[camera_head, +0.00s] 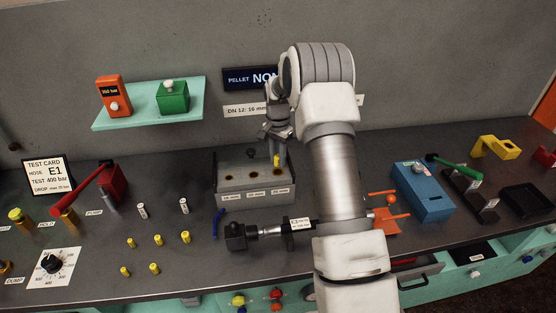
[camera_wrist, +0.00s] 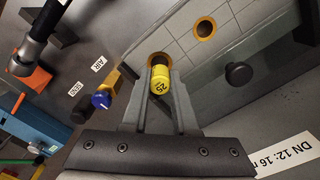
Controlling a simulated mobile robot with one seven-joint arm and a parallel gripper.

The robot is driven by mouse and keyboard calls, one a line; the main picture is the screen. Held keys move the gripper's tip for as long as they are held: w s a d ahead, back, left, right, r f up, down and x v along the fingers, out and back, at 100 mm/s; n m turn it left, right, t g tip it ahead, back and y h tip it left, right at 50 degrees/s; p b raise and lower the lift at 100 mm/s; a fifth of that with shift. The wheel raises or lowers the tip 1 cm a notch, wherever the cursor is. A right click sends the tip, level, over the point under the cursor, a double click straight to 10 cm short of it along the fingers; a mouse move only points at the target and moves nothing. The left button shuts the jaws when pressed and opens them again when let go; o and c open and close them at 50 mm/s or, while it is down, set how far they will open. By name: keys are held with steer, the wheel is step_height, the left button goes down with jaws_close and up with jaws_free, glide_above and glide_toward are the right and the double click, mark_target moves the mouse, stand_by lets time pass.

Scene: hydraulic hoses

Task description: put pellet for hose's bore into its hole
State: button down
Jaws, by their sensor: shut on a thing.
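My gripper (camera_head: 276,152) is over the right end of the grey block and shut on a yellow pellet (camera_wrist: 160,75). The pellet also shows in the head view (camera_head: 277,160). Its end face bears a number, perhaps 25. In the wrist view the pellet lines up with an orange-rimmed hole (camera_wrist: 157,57); I cannot tell whether its tip is inside. Another hole (camera_wrist: 205,28) is empty. In the head view the grey block (camera_head: 255,198) has a row of holes with size labels in front. The hose (camera_head: 271,231) lies before the block, partly hidden by my arm.
Several yellow pellets (camera_head: 158,239) stand on the bench at front left. A test card (camera_head: 48,176) reads hose E1, 400 bar. A partly hidden wall sign (camera_head: 248,78) begins "PELLET". A blue box (camera_head: 425,190) stands right of my arm. A black knob (camera_wrist: 238,73) is near the block.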

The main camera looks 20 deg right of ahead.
mark_target(278, 164)
steer(key=shift+f, duration=0.95)
steer(key=shift+f, duration=0.1)
steer(key=shift+f+b, duration=0.5)
steer(key=shift+f, duration=0.05)
steer(key=c, duration=0.7)
jaws_free()
steer(key=shift+r, duration=0.1)
